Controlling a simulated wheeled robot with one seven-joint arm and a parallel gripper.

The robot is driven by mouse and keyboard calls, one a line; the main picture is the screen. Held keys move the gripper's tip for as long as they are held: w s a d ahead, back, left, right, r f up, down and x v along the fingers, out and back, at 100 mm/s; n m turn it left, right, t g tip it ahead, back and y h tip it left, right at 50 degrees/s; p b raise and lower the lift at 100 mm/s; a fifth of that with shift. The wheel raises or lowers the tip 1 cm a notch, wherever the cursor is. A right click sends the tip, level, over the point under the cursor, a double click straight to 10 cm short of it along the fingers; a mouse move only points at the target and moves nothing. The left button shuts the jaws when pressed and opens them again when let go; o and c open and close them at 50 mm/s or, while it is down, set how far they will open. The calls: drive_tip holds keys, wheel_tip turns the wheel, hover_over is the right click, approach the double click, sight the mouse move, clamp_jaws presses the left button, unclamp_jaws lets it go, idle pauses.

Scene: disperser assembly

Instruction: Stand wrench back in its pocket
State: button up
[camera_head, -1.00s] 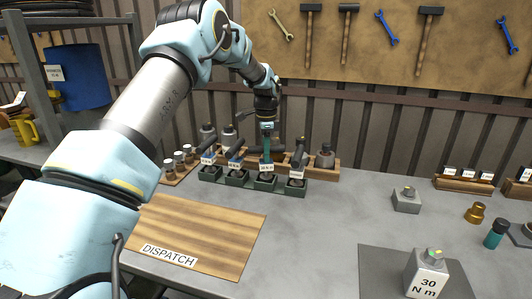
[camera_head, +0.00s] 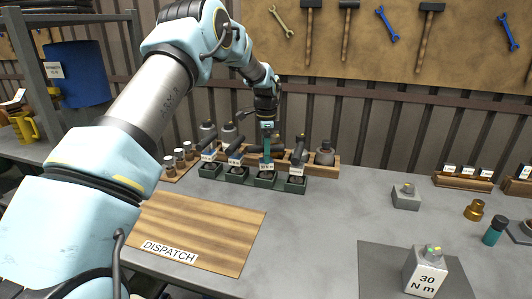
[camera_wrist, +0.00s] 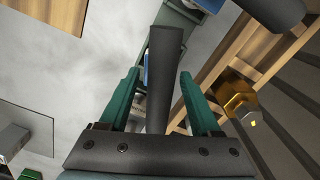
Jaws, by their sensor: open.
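The wrench (camera_wrist: 165,80) shows in the wrist view as a dark bar between the two teal fingers of my gripper (camera_wrist: 158,95). There is a visible gap on each side, so the jaws are open around it and not gripping. In the head view, my gripper (camera_head: 267,150) points down over the third green pocket (camera_head: 265,180) of the row. The fingers hide most of the wrench there, and its seating in the pocket cannot be seen clearly. Other dark-handled wrenches (camera_head: 236,148) stand tilted in neighbouring labelled pockets.
A wooden rack (camera_head: 325,160) with grey parts stands right behind the pockets. Small capped jars (camera_head: 180,158) stand to the left. The DISPATCH board (camera_head: 205,230) is bare. The middle of the bench is clear.

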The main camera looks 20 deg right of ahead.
wheel_tip(320, 180, up, 12)
drive_tip(key=b, duration=0.3)
drive_tip(key=a+f+n, duration=0.1)
drive_tip(key=a+n, duration=0.5)
drive_tip(key=a, duration=0.8)
drive_tip(key=s+a+f+n, duration=0.3)
drive_tip(key=s+a+n, duration=0.4)
drive_tip(key=s+a, duration=0.3)
drive_tip(key=s+a+f+n+t, duration=0.1)
drive_tip(key=s+a+f+n, duration=0.2)
drive_tip(key=s+a+n, duration=0.4)
drive_tip(key=s+a, duration=0.4)
drive_tip(key=a, duration=0.5)
drive_tip(key=shift+s+a+f+n+t, duration=0.2)
drive_tip(key=shift+f+n+t, duration=0.1)
drive_tip(key=shift+f, duration=0.1)
